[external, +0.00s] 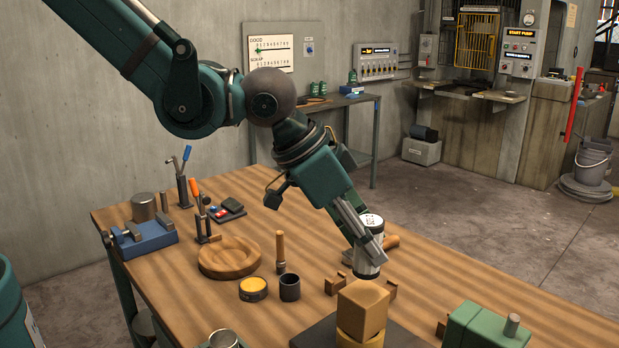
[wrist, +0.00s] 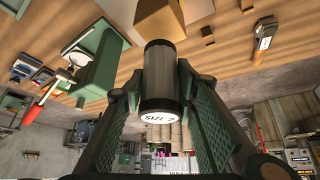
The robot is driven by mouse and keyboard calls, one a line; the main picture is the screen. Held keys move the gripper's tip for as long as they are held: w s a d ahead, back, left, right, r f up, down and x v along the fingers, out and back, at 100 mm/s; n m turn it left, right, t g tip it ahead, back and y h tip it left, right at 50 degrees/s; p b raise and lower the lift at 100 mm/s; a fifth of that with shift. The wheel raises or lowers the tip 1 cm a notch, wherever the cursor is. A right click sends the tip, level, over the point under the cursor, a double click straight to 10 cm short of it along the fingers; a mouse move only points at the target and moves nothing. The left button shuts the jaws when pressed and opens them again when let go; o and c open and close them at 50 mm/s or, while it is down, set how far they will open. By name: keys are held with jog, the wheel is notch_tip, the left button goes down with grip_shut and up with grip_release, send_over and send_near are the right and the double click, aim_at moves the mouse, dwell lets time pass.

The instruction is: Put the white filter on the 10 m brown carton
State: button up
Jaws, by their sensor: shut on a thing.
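The white filter (external: 367,267) is a short white cylinder with dark ends. My gripper (external: 369,248) is shut on it, with the fingers on either side. In the wrist view the filter (wrist: 160,82) is between my green finger pads, and its near end has a white label with dark lettering. A brown carton (external: 362,305) stands just below and in front of the filter in the external view. The carton (wrist: 158,18) shows beyond the filter's far end in the wrist view. The filter looks apart from the carton; the exact gap is unclear.
The carton rests on a yellowish block (external: 360,338) over a dark mat (external: 312,335). A green block with a grey post (external: 480,328) stands to the right.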

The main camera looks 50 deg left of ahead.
aim_at(367, 261)
jog(key=shift+f, duration=2.05)
jog(key=shift+f, duration=0.1)
jog(key=o, duration=0.9)
jog(key=shift+r, duration=0.2)
jog(key=shift+v, duration=5.95)
jog(key=shift+a, duration=0.1)
